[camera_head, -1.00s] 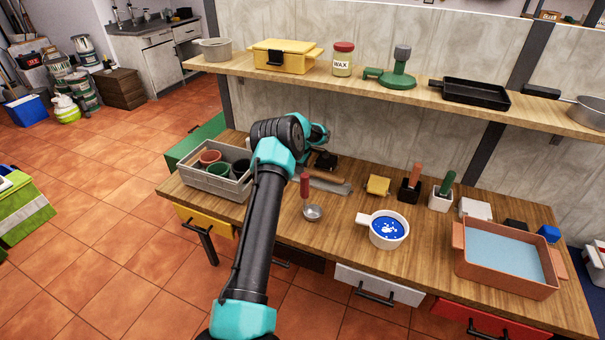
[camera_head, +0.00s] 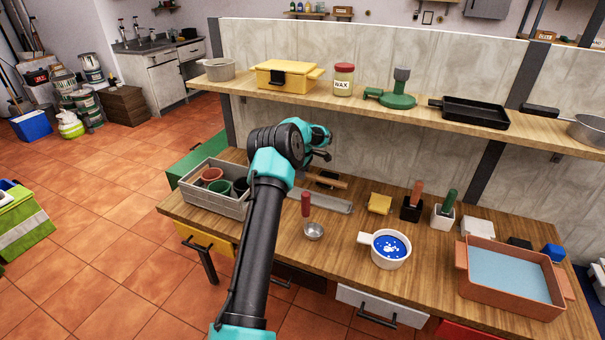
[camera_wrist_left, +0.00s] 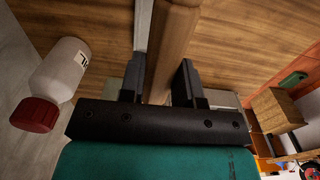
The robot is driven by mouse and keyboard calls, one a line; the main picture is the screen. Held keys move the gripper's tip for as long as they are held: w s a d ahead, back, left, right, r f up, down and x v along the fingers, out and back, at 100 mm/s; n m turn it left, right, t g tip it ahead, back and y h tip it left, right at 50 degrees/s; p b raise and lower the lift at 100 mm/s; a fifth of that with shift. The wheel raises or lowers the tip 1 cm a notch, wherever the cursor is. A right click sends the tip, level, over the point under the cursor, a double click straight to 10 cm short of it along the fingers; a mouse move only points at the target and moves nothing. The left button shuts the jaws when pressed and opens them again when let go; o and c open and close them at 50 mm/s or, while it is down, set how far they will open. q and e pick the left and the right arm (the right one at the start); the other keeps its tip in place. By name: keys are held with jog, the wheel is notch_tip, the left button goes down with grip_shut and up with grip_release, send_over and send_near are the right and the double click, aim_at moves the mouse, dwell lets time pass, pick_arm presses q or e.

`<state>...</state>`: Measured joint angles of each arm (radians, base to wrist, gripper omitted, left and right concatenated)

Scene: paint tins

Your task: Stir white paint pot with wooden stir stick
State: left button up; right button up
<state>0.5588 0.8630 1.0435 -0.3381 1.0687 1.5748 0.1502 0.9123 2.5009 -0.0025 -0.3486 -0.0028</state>
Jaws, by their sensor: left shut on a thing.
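The white paint pot (camera_head: 363,238) stands upright on the bench, with its handle to the left and blue paint with white flecks inside. My left gripper (camera_head: 321,156) is over the back of the bench, left of and behind the pot. It is shut on the wooden stir stick (camera_head: 339,183). In the left wrist view the stick (camera_wrist_left: 172,48) passes between the two dark fingers (camera_wrist_left: 158,88). The stick is above a long grey metal holder (camera_head: 325,203), apart from the pot. Its left part is hidden behind my arm. My right gripper is not in view.
A red-handled ladle (camera_head: 306,205) stands between my arm and the pot. A yellow sponge (camera_head: 380,203), two brush holders (camera_head: 411,208) and a terracotta tray (camera_head: 510,302) are further right. A grey crate (camera_head: 215,200) is left. A shelf (camera_head: 400,112) overhangs the back.

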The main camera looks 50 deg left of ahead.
pick_arm(q)
grip_shut()
jog(key=w+d+r+m, duration=0.2)
jog(key=w+d+m, duration=0.15)
jog(key=d, duration=0.85)
jog(key=w+d+r+m, duration=0.2)
jog(key=d+m, duration=0.3)
jog(key=d, duration=0.8)
jog(key=s+d+r+m, duration=0.1)
jog(key=s+d+m, duration=0.1)
jog(key=d, duration=0.6)
jog(key=s+d+r+m, duration=0.2)
jog(key=d+m, duration=0.3)
jog(key=d, duration=0.3)
jog(key=s+d+r+m, duration=0.1)
jog(key=s+d+m, duration=0.3)
jog(key=d, duration=0.5)
jog(key=shift+r, duration=0.15)
jog(key=shift+s, duration=0.1)
